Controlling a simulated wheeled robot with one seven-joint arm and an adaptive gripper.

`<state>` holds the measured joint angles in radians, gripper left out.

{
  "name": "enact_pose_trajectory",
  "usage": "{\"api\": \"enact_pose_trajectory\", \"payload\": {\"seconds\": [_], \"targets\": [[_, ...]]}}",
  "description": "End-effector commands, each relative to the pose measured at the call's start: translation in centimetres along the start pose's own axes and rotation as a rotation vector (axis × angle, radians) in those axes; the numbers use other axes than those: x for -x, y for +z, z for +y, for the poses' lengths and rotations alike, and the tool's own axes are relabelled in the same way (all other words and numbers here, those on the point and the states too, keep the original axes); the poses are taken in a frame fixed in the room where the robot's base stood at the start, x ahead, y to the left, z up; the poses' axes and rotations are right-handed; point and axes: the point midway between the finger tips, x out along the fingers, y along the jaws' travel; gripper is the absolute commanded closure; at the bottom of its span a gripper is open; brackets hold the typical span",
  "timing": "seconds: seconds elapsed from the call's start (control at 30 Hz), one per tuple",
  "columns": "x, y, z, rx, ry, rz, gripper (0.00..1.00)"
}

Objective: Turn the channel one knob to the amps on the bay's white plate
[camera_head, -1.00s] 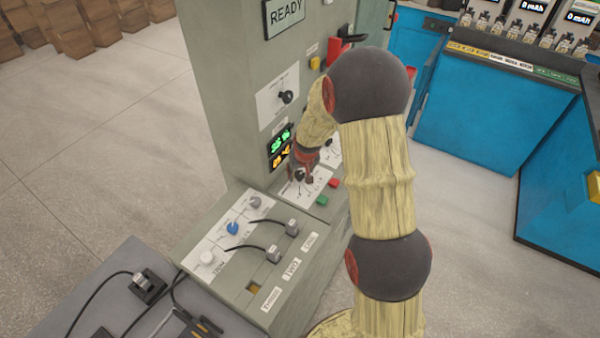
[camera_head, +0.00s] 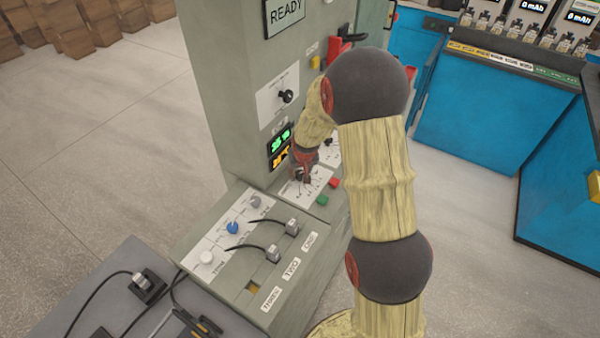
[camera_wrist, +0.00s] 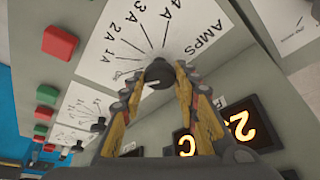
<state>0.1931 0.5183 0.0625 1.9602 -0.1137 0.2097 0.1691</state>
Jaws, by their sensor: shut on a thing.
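My gripper (camera_wrist: 160,85) is shut on a black knob (camera_wrist: 157,73) on a white dial plate in the wrist view. The plate (camera_wrist: 206,30) reads AMPS, with lines marked 1A, 2A, 3A and 4A fanning out from the knob. The fingers hide part of the knob, and I cannot tell which mark it points to. In the head view my gripper (camera_head: 303,174) is at the white dial plate (camera_head: 305,190) low on the grey cabinet. Green and amber displays (camera_head: 280,147) sit just above it.
A red button (camera_wrist: 60,42) and a green button (camera_wrist: 47,94) lie beside the plate. Another dial plate with black knobs (camera_wrist: 98,125) is nearby. Below the cabinet is a sloped panel with a blue knob (camera_head: 233,228) and cables. A blue bench (camera_head: 480,105) stands at right.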

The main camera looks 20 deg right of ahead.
Motion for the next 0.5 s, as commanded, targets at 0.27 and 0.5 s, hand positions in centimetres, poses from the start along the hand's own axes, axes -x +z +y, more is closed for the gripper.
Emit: {"api": "enact_pose_trajectory", "payload": {"seconds": [0.27, 0.5], "targets": [[-0.45, 0.03, -0.19, -0.110, 0.047, 0.005, 0.94], [-0.62, 0.09, -0.28, -0.230, 0.095, 0.005, 0.94]]}}
